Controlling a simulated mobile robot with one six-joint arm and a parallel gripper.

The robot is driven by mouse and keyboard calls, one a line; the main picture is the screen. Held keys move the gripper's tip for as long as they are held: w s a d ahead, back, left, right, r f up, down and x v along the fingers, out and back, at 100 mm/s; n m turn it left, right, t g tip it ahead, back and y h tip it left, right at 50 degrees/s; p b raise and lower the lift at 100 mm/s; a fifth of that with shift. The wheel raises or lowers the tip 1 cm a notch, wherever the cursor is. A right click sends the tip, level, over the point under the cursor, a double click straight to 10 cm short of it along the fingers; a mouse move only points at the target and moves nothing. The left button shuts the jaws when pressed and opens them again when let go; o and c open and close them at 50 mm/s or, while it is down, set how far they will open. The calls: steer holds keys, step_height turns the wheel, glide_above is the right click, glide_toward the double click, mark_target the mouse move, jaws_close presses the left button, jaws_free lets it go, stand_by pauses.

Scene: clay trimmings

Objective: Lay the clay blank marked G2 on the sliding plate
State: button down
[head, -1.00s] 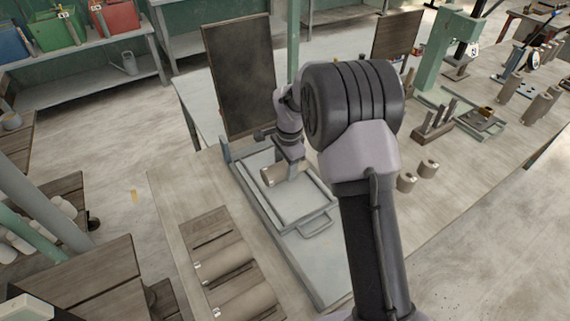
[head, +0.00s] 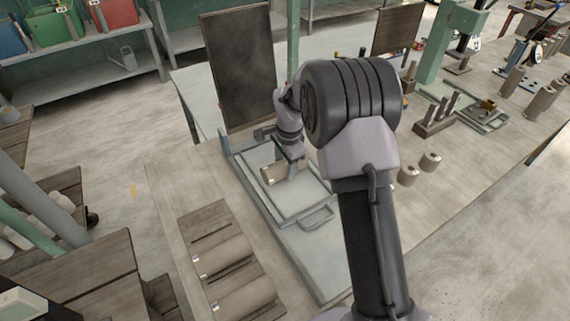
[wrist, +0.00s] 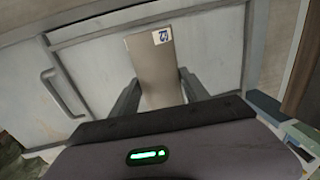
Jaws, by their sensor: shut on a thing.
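A grey-brown clay blank (head: 272,174) is held between the fingers of my gripper (head: 290,172). In the wrist view the blank (wrist: 152,68) lies between both fingers of the gripper (wrist: 160,88), with a small white and blue label at its far end. The label looks like G2, but it is small and turned. The pale grey sliding plate (head: 300,203) is under the blank, with a handle at its front. In the wrist view the plate (wrist: 98,68) shows around the blank. I cannot tell whether the blank touches it.
A wooden board (head: 212,222) left of the plate holds two more blanks (head: 222,257) with labels. A dark upright panel (head: 238,72) stands behind the plate. Small clay cylinders (head: 430,162) stand right of my arm. Metal posts on a block (head: 436,122) stand farther back.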

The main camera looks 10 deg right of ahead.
steer(key=shift+f, duration=0.15)
steer(key=shift+c, duration=2.3)
jaws_free()
step_height(320, 180, up, 17)
steer(key=s+p, duration=0.2)
steer(key=p, duration=0.3)
steer(key=shift+d+r, duration=0.2)
steer(key=shift+d, duration=0.2)
steer(key=shift+s, duration=0.1)
